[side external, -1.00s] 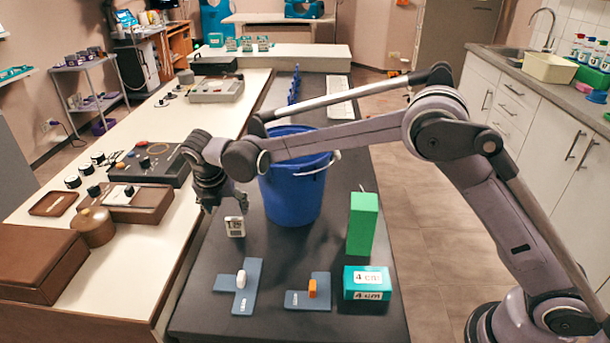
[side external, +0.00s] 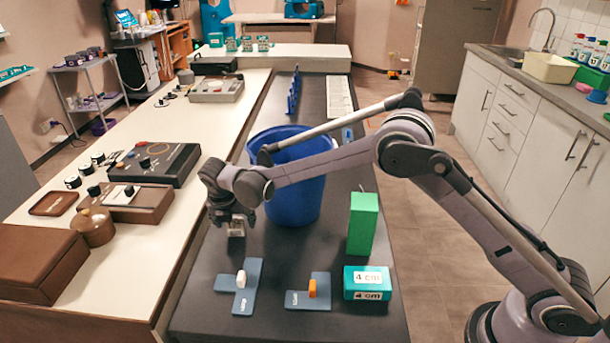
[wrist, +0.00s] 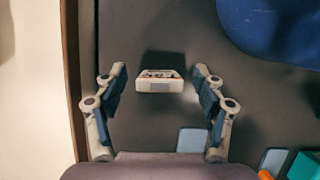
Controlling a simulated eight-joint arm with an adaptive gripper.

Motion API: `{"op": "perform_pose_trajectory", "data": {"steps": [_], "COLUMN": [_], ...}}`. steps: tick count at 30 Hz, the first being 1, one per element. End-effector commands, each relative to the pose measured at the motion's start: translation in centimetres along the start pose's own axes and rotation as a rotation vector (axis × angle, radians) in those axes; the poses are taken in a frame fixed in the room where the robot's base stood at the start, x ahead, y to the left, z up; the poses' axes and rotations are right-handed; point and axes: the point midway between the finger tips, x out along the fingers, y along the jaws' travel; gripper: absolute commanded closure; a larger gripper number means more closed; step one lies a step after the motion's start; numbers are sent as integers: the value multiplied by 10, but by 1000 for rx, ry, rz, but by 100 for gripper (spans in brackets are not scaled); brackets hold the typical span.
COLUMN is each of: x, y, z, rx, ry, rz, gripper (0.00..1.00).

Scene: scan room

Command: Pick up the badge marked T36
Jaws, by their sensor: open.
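A small white upright badge (side external: 236,230) stands on the dark bench top beside the blue bucket. Its marking was partly visible earlier in the side view, but I cannot read it now. In the wrist view the badge (wrist: 160,86) shows from above, centred between my fingers with a gap on each side. My gripper (side external: 233,219) points down and is right over the badge, hiding its upper part in the side view. It is open and empty, with the two fingers (wrist: 160,70) spread apart. I cannot tell how far down the fingertips reach beside the badge.
The blue bucket (side external: 295,195) stands close to the right of the badge. A green block (side external: 362,224), a teal box (side external: 367,282) and two blue-grey plates (side external: 240,287) (side external: 309,294) lie nearer the front. A cream counter (side external: 140,235) borders the left.

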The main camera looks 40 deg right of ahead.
Motion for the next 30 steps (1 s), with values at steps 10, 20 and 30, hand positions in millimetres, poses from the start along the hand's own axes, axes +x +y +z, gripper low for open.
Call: {"op": "perform_pose_trajectory", "data": {"steps": [10,20,30], "x": [0,-6,-60], "y": [0,0,0], "z": [0,2,24], "rx": [0,0,0], "ry": [0,0,0], "rz": [0,0,0], "gripper": [82,82,82]}}
